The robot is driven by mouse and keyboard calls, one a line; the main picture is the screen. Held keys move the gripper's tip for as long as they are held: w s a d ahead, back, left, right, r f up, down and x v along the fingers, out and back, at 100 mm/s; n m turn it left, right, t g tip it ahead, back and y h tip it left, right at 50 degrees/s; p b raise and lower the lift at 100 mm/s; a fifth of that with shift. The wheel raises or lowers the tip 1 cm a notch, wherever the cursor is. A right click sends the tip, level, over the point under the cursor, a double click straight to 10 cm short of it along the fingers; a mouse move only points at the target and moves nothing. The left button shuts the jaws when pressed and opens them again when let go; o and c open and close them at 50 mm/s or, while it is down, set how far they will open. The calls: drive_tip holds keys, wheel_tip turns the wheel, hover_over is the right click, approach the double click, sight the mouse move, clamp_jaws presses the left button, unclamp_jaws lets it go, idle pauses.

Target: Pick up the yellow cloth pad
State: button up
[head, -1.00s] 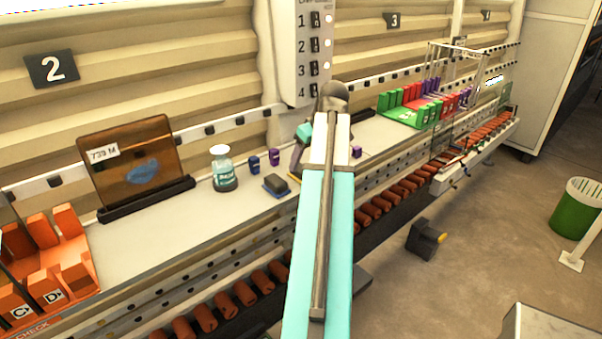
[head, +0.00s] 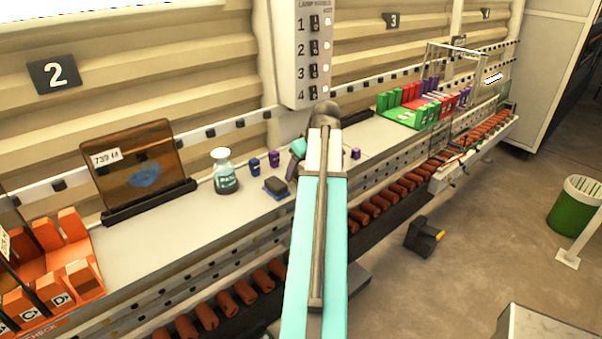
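I cannot make out a yellow cloth pad now; a small yellow edge showed beside my arm in the earlier view, and that spot is now covered. A dark block with a blue base (head: 277,188) lies on the shelf just left of my arm. My gripper (head: 294,168) is at the far end of my teal arm, low over the shelf, close to the block's right side. It is mostly hidden behind the arm, so its fingers and anything between them are not clear.
A brown tinted panel (head: 137,171) and orange racks (head: 50,270) are further left. Green racks (head: 405,110) and a clear frame (head: 452,70) stand to the right.

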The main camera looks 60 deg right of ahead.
drive_tip(key=shift+w+f, duration=0.1)
drive_tip(key=shift+f, duration=0.2)
idle(0.4)
drive_tip(key=c, duration=1.1)
